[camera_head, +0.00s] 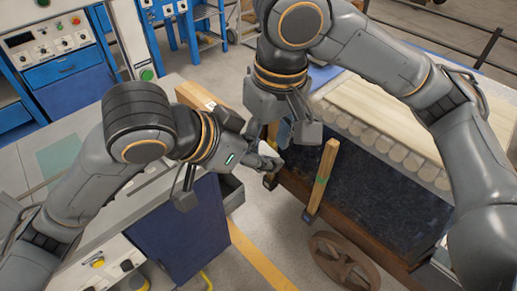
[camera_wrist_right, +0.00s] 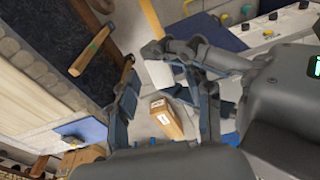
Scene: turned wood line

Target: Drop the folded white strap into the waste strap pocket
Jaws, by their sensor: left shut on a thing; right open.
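My left gripper (camera_head: 262,162), in the middle of the head view, is shut on the folded white strap (camera_head: 268,149). The strap (camera_wrist_right: 160,73) also shows as a pale flat piece at my left gripper (camera_wrist_right: 178,60) in the right wrist view. My right gripper (camera_head: 288,125) is open just above and beside the strap. In the right wrist view its fingers (camera_wrist_right: 166,105) are spread, with the strap beyond them. A grey open-topped pocket (camera_head: 231,192) sits beside the blue cabinet, below my left gripper; I cannot tell whether it is the waste strap pocket.
A wooden post with a green band (camera_head: 321,178) stands right of the grippers. Pale turned wood (camera_head: 385,115) lies on the line behind. A brown wheel (camera_head: 342,262) is at the floor front.

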